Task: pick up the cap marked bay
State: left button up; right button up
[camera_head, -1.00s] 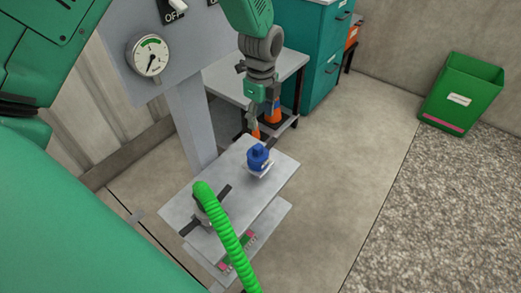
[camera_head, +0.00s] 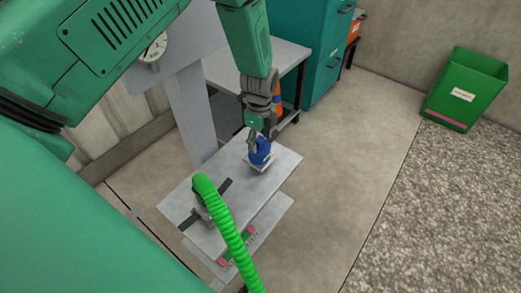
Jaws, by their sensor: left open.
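A blue cap (camera_head: 261,155) sits on a small pale base near the back right of the grey platform (camera_head: 203,178). Any marking on it is too small to read. My left gripper (camera_head: 260,139) points down right at the cap, its fingers open around or just beside the cap's top; I cannot tell whether they touch it. The fingers hide part of the cap. My right gripper is not in view.
A thick green hose (camera_head: 230,225) rises from a fitting at the platform's front left. A grey post with a gauge (camera_head: 154,47) stands behind. A grey table (camera_head: 287,62), a teal cabinet (camera_head: 327,55) and a green bin (camera_head: 464,92) stand farther back. Floor to the right is clear.

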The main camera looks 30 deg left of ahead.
pick_arm(q)
jog(key=shift+a, duration=0.1)
jog(key=c, duration=0.3)
jog(key=shift+a, duration=0.1)
grip_shut()
jog(key=shift+d+r, duration=0.1)
jog(key=shift+d, duration=0.1)
jog(key=shift+r, duration=0.35)
notch_tip(320, 180, up, 9)
jog(key=shift+r+p, duration=0.1)
jog(key=shift+p, duration=0.85)
